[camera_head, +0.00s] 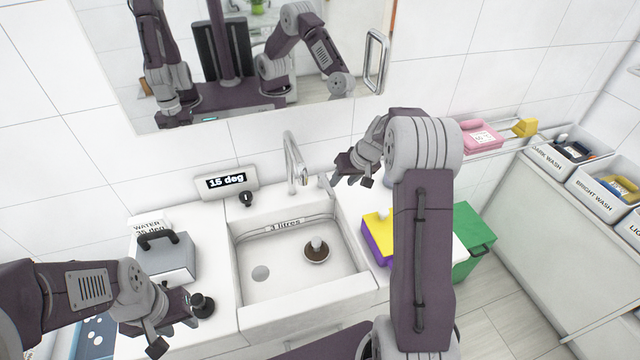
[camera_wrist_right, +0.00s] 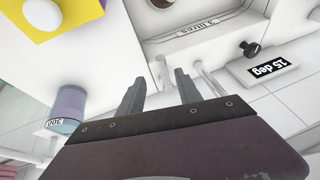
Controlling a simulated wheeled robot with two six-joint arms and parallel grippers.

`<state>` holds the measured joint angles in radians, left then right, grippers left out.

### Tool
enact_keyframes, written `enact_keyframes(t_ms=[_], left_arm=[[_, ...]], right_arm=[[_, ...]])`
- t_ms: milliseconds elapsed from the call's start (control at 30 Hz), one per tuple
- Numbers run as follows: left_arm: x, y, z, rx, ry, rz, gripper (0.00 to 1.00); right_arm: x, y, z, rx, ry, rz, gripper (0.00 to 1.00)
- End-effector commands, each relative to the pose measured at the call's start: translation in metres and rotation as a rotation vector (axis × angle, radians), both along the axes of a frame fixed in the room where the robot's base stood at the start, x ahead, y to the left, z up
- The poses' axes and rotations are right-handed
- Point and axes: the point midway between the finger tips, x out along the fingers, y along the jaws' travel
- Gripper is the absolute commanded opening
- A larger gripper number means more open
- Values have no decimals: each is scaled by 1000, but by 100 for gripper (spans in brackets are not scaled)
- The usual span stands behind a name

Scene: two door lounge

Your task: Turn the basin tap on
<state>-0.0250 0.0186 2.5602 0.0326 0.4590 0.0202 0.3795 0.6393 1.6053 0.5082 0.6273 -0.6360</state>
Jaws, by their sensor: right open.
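The basin tap (camera_head: 294,165) is a chrome curved spout at the back of the white basin (camera_head: 238,285). A small grey lever-like piece (camera_head: 325,184) stands just right of it, beside my right gripper. My right gripper (camera_head: 350,178) is open and empty, to the right of the spout. In the right wrist view its two fingers (camera_wrist_right: 158,92) are apart, with the slim spout (camera_wrist_right: 208,78) beside them. I cannot tell whether a finger touches the lever. No water shows from the spout. My left gripper (camera_head: 174,333) is open and empty over the left counter.
A 15 deg display (camera_head: 226,182) and black knob (camera_head: 247,198) sit behind the basin. A grey lidded box (camera_head: 165,260) and a black knob (camera_head: 203,305) are on the left. A yellow-and-purple box (camera_head: 377,235) and green bin (camera_head: 473,240) stand right. A mirror (camera_head: 225,45) hangs above.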

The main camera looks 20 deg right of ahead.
Motion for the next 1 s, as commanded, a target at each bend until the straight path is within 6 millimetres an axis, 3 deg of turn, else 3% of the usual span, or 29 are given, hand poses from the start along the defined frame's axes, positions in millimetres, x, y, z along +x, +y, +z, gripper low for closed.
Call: enact_keyframes(t_ms=[500,833,867,1000], left_arm=[[0,0,11,0,0,0,36],[0,0,11,0,0,0,36],[0,0,11,0,0,0,36],[0,0,11,0,0,0,36]], right_arm=[[32,15,-75,-1,3,4,41],[36,16,-83,-1,1,3,41],[36,16,-83,-1,1,3,39],[36,16,-83,-1,1,3,0]])
